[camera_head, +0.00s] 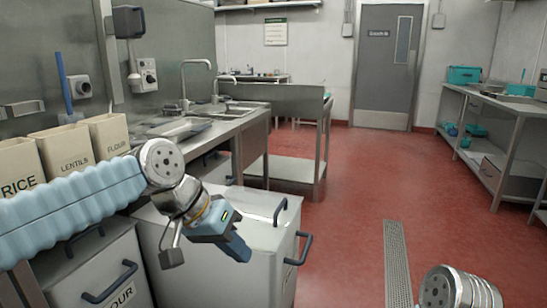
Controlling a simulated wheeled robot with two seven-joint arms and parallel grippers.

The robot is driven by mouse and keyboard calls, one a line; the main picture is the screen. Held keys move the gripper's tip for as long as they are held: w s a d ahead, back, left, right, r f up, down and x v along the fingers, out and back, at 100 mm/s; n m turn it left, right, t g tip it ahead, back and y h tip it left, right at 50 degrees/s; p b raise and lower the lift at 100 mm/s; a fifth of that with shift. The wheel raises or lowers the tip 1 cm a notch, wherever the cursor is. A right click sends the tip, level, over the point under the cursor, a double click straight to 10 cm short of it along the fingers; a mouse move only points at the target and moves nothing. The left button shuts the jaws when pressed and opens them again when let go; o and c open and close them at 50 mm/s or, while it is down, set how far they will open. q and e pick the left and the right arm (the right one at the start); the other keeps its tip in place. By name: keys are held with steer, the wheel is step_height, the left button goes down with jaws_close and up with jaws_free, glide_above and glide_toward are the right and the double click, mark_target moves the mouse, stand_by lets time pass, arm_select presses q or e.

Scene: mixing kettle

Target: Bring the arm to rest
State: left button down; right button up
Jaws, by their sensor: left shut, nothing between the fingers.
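My left arm, in a pale blue ribbed cover, comes in from the left and bends down at the wrist. Its gripper (238,248) is shut and empty, pointing down and to the right above and in front of a white bin. My right arm shows only as a round metal joint at the bottom right edge; its gripper is out of the picture.
A white lidded bin (240,207) with dark handles stands below the left gripper, beside a flour bin (90,270). Containers marked rice (18,162), lentils (70,148) and flour (108,135) line the left counter. Red floor (350,200) is open ahead, with a drain grate (397,265).

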arm_select(q)
steer(key=w+f+n+y, duration=0.1)
steer(key=w+f+n, duration=0.1)
steer(key=f, duration=1.3)
steer(key=w+f+n, duration=0.1)
steer(key=w+f, duration=0.1)
steer(key=f, duration=1.2)
steer(key=s+a+f+n+g, duration=0.1)
steer(key=s+a+f, duration=0.1)
steer(key=s+f, duration=0.7)
steer(key=s+a+f+n+y, duration=0.1)
steer(key=s+a+f+n, duration=0.1)
steer(key=s+f, duration=0.7)
step_height(320, 180, down, 6)
steer(key=shift+r+g, duration=0.15)
steer(key=shift+g, duration=0.25)
steer(key=shift+s, duration=0.1)
